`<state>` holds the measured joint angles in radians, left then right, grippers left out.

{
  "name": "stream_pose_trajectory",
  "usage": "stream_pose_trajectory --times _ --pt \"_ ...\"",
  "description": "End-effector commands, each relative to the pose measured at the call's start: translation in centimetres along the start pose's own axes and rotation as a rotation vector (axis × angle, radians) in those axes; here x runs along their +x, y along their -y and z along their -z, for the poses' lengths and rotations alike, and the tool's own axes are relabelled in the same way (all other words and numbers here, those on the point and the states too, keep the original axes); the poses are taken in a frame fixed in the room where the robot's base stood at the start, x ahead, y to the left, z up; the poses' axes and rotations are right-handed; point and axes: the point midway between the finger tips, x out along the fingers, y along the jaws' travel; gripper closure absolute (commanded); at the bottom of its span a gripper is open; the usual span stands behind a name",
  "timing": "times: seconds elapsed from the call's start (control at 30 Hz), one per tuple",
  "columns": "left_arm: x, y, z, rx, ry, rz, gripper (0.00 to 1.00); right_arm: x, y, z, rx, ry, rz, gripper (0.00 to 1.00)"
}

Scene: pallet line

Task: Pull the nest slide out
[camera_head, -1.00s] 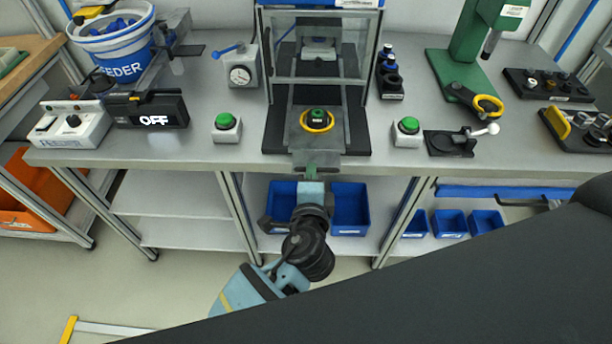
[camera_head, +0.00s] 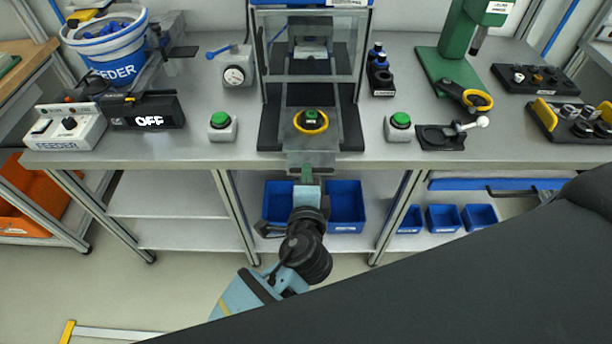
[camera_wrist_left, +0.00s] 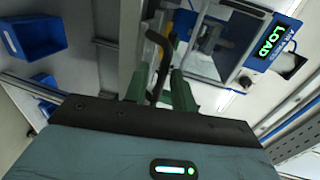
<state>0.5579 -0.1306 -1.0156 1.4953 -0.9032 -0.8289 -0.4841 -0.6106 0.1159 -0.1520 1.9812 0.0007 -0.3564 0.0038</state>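The nest slide (camera_head: 313,160) is a grey metal plate that sticks out of the front of the press enclosure, past the bench's front edge. On it is a nest with a yellow ring (camera_head: 299,128) and a green-topped part (camera_head: 311,117). My left gripper (camera_head: 307,174) is at the slide's front end. In the left wrist view its green fingers (camera_wrist_left: 158,92) stand on either side of a dark handle (camera_wrist_left: 163,62) and appear closed on it; the exact contact is hard to see. My right gripper is not in view.
Green push buttons stand left (camera_head: 222,121) and right (camera_head: 400,121) of the press. A toggle clamp (camera_head: 445,136) is farther right. Blue bins (camera_head: 345,210) sit on the shelf below the bench, behind my left arm. A display in the left wrist view (camera_wrist_left: 272,42) reads LOAD.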

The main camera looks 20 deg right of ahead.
Motion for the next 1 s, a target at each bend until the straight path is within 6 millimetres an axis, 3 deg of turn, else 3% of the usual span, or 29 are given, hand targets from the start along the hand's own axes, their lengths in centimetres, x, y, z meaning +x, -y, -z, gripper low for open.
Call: stream_pose_trajectory --times 0.43,0.8,1.0 --pt "-0.6 0.2 -0.1 -0.001 -0.001 0.004 0.67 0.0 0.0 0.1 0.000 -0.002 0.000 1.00" --pt "-5.9 0.1 -0.1 -0.002 0.000 0.003 0.67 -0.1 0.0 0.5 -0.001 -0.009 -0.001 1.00" --pt "-7.6 0.1 -0.1 -0.001 0.000 0.003 0.67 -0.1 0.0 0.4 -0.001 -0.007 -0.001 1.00"
